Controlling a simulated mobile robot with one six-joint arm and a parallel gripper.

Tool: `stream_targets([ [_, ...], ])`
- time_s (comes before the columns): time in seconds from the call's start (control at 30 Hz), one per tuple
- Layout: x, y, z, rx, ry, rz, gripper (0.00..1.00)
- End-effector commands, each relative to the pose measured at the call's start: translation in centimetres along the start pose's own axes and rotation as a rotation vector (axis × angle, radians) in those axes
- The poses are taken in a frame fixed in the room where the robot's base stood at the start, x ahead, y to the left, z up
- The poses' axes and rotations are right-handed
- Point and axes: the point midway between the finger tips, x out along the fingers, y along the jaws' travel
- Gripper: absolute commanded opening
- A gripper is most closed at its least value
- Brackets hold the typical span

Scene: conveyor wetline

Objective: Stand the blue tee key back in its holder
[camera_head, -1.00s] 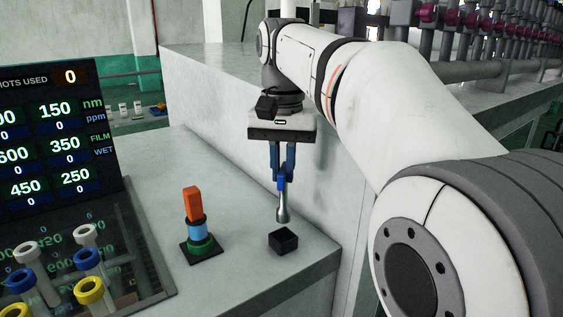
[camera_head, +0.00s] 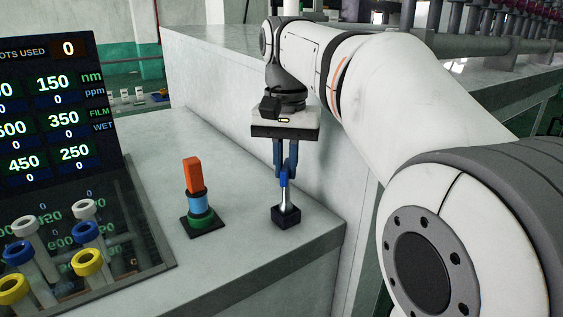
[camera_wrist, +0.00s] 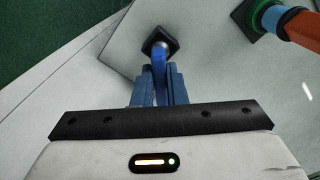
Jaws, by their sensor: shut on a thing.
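The blue tee key (camera_head: 284,184) is upright in my gripper (camera_head: 285,172), with its blue top between the fingers and its metal shaft below. The shaft's lower end meets the small black square holder (camera_head: 286,217), and its tip is hidden there. How deep it sits in the holder I cannot tell. In the wrist view the blue key (camera_wrist: 159,52) is between the blue fingers (camera_wrist: 158,80), and the dark holder (camera_wrist: 155,38) shows just beyond it.
An orange, blue and green stacked piece on a black base (camera_head: 200,210) stands left of the holder. A display panel (camera_head: 60,110) and capped tubes (camera_head: 85,240) are farther left. The counter's right edge and a pale wall (camera_head: 230,110) are close by.

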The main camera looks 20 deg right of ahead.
Motion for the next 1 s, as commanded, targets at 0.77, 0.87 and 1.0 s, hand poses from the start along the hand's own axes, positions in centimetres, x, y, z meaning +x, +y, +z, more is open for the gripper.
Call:
stream_targets([
  [0.77,1.2,-0.1,0.0,-0.002,0.001,0.000,0.00],
  [0.87,1.1,-0.1,0.0,-0.002,0.001,0.000,0.19],
  [1.0,1.2,-0.1,0.0,-0.002,0.000,0.000,0.31],
])
